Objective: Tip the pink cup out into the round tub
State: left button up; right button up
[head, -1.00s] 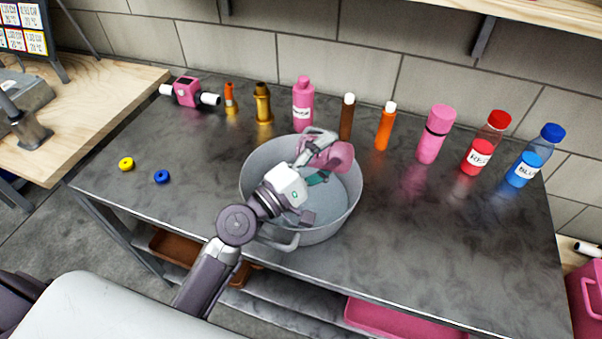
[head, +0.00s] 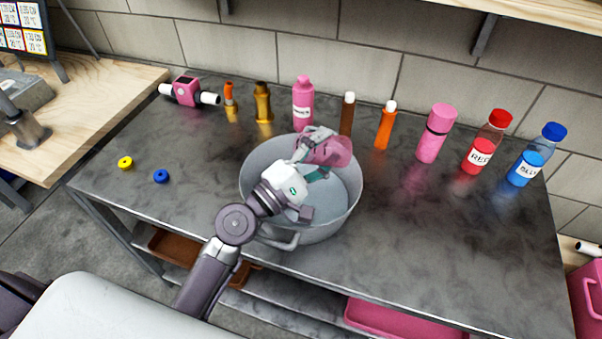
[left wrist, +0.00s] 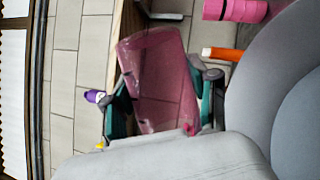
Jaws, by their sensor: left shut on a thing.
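The pink cup (head: 330,151) is translucent and lies tilted over the round tub, towards its far side. My left gripper (head: 312,155) is shut on it, and in the left wrist view the fingers hold the cup (left wrist: 160,80) from both sides. The round tub (head: 257,215) is a grey metal pot with a handle at the front, standing on the dark table. Its visible inside is bare grey; the part under my gripper is hidden. I cannot see anything pouring. My right gripper is not in view.
Behind the tub stand a pink bottle (head: 303,103), a brown bottle (head: 347,114), an orange bottle (head: 385,126) and a pink flask (head: 435,134). Red (head: 486,143) and blue (head: 537,156) bottles are at right. Yellow (head: 125,163) and blue (head: 161,176) rings lie left. The table's front right is clear.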

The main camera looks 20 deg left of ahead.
pick_arm(q)
jog(key=shift+w+a+r+n+t+y+b, duration=0.1)
jog(key=shift+a+r+n+t+y+b, duration=0.2)
jog(key=shift+n, duration=0.6)
jog(key=shift+w+a+r+n+t+y+b, duration=0.15)
jog(key=shift+a+n+t+b, duration=0.2)
jog(key=shift+n, duration=0.55)
jog(key=shift+s+a+r+n+t+y+b, duration=0.1)
jog(key=shift+a+n+t+y+b, duration=0.2)
jog(key=shift+n, duration=0.6)
dwell(0.6)
dwell(0.8)
